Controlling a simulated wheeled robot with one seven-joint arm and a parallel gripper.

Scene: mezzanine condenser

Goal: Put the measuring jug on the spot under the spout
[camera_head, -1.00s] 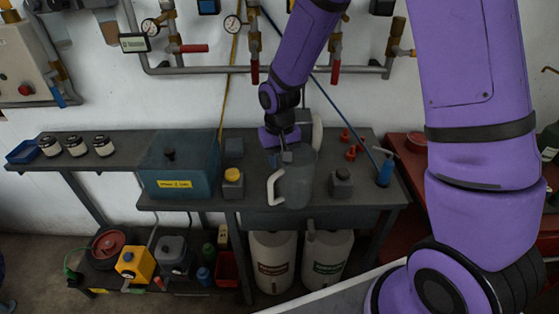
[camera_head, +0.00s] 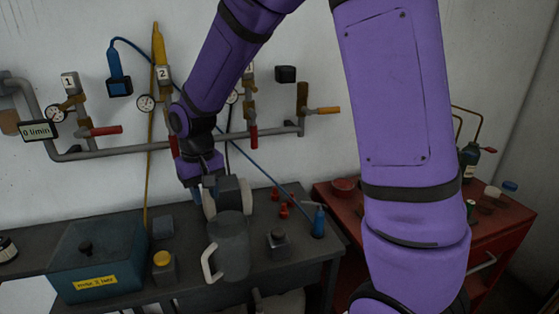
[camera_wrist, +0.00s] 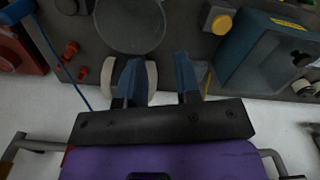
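The measuring jug (camera_head: 232,255) is a grey cylinder with a pale handle on its left side. It stands upright on the dark bench (camera_head: 190,285). My gripper (camera_head: 208,197) is above and behind the jug in the head view, apart from it. The jug's round top (camera_wrist: 130,22) lies beyond the fingertips. A dark body with pale round ends (camera_head: 232,193) is close behind the jug, beside the fingers. I cannot make out which part is the spout or where its spot lies.
A yellow-topped block (camera_head: 163,268) and a teal box (camera_head: 97,262) are left of the jug. A grey block (camera_head: 277,243), red pieces (camera_head: 284,211) and a blue bottle (camera_head: 318,222) are to its right. Pipes and gauges line the wall behind.

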